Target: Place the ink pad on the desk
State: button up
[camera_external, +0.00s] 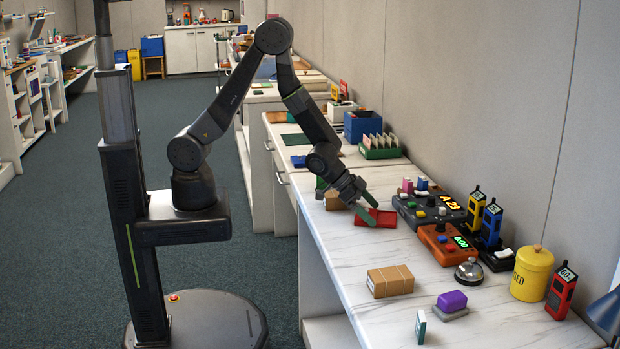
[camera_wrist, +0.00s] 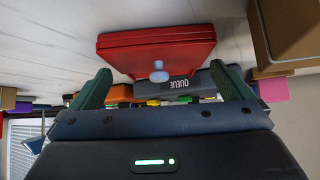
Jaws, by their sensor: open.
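A flat red case (camera_external: 384,218), which looks like the ink pad, lies on the white marble-patterned desk (camera_external: 345,250), just beyond my gripper (camera_external: 368,209). In the wrist view the red case (camera_wrist: 155,45) appears right in front of the fingertips, with a small pale knob (camera_wrist: 159,73) in front of its near edge. My gripper (camera_wrist: 162,88) is open, its two green fingers apart. Nothing is held between them. In the external view the fingers hide part of the case's left side.
A brown box (camera_external: 335,200) stands close behind the gripper, and another cardboard box (camera_external: 390,281) is nearer the camera. Control panels (camera_external: 430,208), an orange timer box (camera_external: 446,244) and a bell (camera_external: 469,271) are to the right. Bare desk lies in front of the red case.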

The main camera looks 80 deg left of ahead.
aim_at(372, 215)
jog(key=shift+w+d+f, duration=0.15)
jog(key=shift+w+f, duration=0.2)
jog(key=c, duration=1.2)
jog(key=shift+o, duration=0.2)
notch_tip(372, 215, up, 10)
jog(key=p, duration=0.8)
jog(key=a+f+n+y, duration=0.1)
jog(key=a+n+y, duration=0.2)
jog(key=a, duration=1.9)
jog(key=shift+w+a+f+n+t+y+b, duration=0.15)
jog(key=shift+a+f+n+t+y+b, duration=0.2)
jog(key=shift+n, duration=0.35)
